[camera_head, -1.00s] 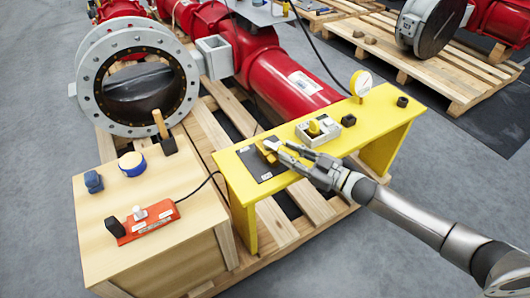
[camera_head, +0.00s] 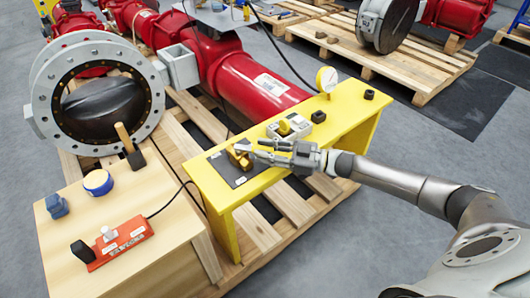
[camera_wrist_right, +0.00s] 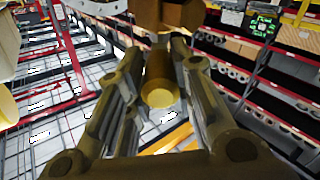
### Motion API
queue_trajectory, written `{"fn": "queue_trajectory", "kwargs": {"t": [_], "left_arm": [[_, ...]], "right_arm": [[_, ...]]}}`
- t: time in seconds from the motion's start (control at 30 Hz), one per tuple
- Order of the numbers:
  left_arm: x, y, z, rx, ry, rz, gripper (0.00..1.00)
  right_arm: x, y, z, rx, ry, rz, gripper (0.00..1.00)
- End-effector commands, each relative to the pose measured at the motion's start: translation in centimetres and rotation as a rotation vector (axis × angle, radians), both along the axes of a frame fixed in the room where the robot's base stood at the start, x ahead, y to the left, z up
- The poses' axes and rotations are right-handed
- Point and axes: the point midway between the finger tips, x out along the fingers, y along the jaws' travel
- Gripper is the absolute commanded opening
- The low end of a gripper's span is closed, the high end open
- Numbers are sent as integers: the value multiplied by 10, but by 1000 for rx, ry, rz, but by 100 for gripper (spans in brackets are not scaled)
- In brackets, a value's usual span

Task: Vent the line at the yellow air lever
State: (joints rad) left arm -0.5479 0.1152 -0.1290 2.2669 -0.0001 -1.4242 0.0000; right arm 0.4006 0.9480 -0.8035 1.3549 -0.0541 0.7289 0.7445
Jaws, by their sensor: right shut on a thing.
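The yellow air lever (camera_head: 236,157) sits on a dark plate (camera_head: 223,171) at the near left end of the yellow bench. My right gripper (camera_head: 247,150) reaches in from the right, its fingers shut on the lever. The fingers hide part of the lever, so its exact angle is hard to tell. In the right wrist view, a yellow-brown round part (camera_wrist_right: 160,94) shows between the two fingers. My left gripper is not in view.
The yellow bench (camera_head: 228,238) also bears a grey box with a yellow knob (camera_head: 289,126), a gauge (camera_head: 327,79) and black knobs. A wooden box (camera_head: 160,248) with a red control box (camera_head: 122,244) stands left. Red pipe (camera_head: 257,84) lies behind.

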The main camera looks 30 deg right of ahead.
Motion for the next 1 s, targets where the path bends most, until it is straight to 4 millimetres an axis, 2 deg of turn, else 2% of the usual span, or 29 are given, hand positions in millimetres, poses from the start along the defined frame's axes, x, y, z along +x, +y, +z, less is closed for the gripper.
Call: {"fn": "queue_trajectory", "kwargs": {"t": [0.37, 0.4, 0.57, 0.6, 0.87, 1.0], "left_arm": [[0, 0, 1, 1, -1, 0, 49], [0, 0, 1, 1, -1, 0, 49], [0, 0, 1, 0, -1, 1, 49], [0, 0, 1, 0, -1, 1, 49], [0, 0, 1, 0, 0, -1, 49], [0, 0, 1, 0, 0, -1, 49]], "right_arm": [[0, -1, -3, -5, 4, -2, 0], [0, -1, -3, -5, 4, -2, 24], [0, -1, -2, -4, 3, -1, 45], [0, -1, -2, -4, 3, -1, 46], [0, -1, -1, -2, 1, 1, 46], [-5, -8, -1, -2, 3, -1, 46]]}}
